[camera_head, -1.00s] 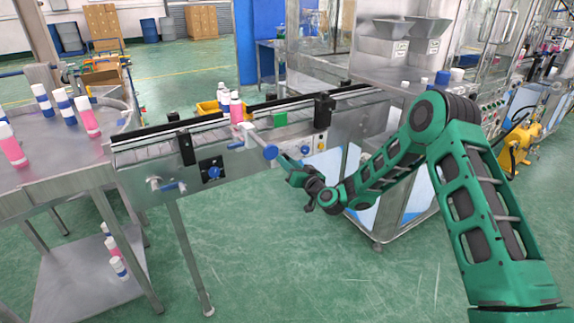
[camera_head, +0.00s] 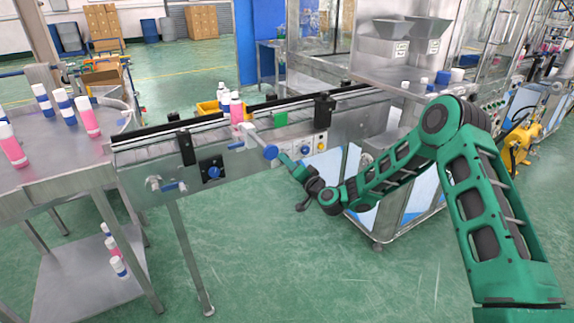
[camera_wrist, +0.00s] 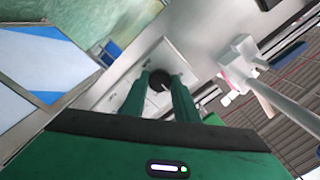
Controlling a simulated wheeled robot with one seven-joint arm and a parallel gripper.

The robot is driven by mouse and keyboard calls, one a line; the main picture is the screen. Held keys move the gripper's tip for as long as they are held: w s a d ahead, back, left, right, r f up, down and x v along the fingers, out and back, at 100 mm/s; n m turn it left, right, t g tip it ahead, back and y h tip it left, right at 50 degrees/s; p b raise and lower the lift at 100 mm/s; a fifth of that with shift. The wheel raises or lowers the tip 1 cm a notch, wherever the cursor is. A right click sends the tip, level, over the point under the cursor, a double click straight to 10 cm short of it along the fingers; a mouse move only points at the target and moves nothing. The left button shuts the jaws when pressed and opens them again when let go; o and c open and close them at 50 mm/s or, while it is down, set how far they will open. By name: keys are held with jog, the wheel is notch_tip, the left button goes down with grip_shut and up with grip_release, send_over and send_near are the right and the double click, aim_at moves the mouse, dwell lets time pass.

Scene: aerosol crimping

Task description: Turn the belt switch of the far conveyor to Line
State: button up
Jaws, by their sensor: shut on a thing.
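A round black switch knob (camera_wrist: 159,78) with a pale pointer line sits on a white plate (camera_wrist: 183,68) in the wrist view. My gripper (camera_wrist: 161,88) has its two green fingers on either side of the knob, closed on it. Faint marks on the plate are too small to read. In the head view, my gripper (camera_head: 297,163) reaches the light control panel (camera_head: 309,145) on the side of the conveyor (camera_head: 345,108), and hides the switch there. A yellow-ringed button (camera_head: 321,146) shows at the panel's right.
A grey bar with a blue end (camera_head: 270,152) juts out just left of my gripper. A steel table (camera_head: 60,150) with bottles is at the left.

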jog(key=shift+d+f, duration=0.15)
jog(key=shift+d, duration=0.05)
jog(key=o, duration=1)
jog(key=shift+c, duration=0.2)
jog(key=shift+o, duration=0.5)
jog(key=shift+a, duration=0.1)
jog(key=v, duration=1)
jog(key=shift+s+d, duration=0.2)
jog(key=shift+d, duration=0.1)
